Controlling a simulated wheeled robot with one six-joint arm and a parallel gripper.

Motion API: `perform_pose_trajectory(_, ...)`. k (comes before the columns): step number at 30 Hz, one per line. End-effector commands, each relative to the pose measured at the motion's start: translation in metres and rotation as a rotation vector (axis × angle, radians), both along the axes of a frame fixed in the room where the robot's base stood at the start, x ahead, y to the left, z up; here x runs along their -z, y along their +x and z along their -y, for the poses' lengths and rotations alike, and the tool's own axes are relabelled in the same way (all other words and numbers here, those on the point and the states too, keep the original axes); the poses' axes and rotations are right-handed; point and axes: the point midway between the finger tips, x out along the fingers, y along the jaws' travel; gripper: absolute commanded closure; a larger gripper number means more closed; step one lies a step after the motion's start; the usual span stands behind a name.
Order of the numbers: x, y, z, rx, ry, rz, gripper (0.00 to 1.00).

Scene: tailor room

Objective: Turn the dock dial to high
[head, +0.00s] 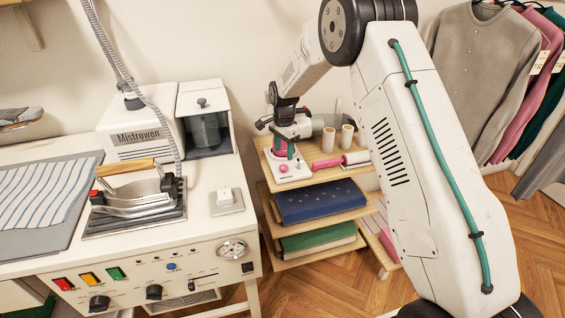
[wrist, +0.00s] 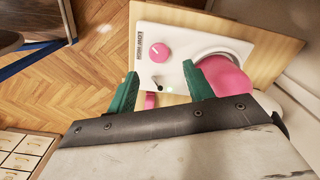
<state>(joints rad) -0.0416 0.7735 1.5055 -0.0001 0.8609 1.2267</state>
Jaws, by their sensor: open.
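The dock (wrist: 150,80) is a white plate with a pink dial (wrist: 159,53) and a "LOW HIGH" label beside it. The dial has a small pale mark, but its exact setting is too small to read. In the head view the dock (head: 301,172) sits on the top shelf of a wooden rack, with its pink dial (head: 284,168) near the front. My gripper (wrist: 160,69) is open and empty. Its two green fingers reach over the dock, and the dial shows between and just beyond their tips. I cannot tell whether they touch anything.
A large pink rounded part (wrist: 228,76) sits close to the right finger. A pink roller (head: 328,163) and spools (head: 347,134) share the shelf. Folded cloth lies on the lower shelves. An ironing station (head: 215,258) with an iron stands at left, and clothes hang at right.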

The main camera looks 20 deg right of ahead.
Motion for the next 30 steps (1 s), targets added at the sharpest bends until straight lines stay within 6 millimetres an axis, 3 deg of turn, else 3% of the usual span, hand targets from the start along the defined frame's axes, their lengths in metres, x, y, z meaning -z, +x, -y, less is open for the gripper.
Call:
perform_pose_trajectory(9,0.050,-0.001,-0.002,-0.004,0.000,-0.003,0.48)
perform_pose_trajectory(21,0.061,-0.001,-0.004,-0.007,0.000,-0.001,0.48)
perform_pose_trajectory(22,0.061,-0.001,-0.004,-0.007,0.000,-0.001,0.51)
perform_pose_trajectory(26,0.061,-0.001,-0.004,-0.007,0.001,-0.001,0.87)
perform_pose_trajectory(27,0.061,-0.001,-0.004,-0.007,0.001,-0.001,0.92)
perform_pose_trajectory(30,0.061,-0.001,-0.004,-0.007,0.001,-0.001,0.92)
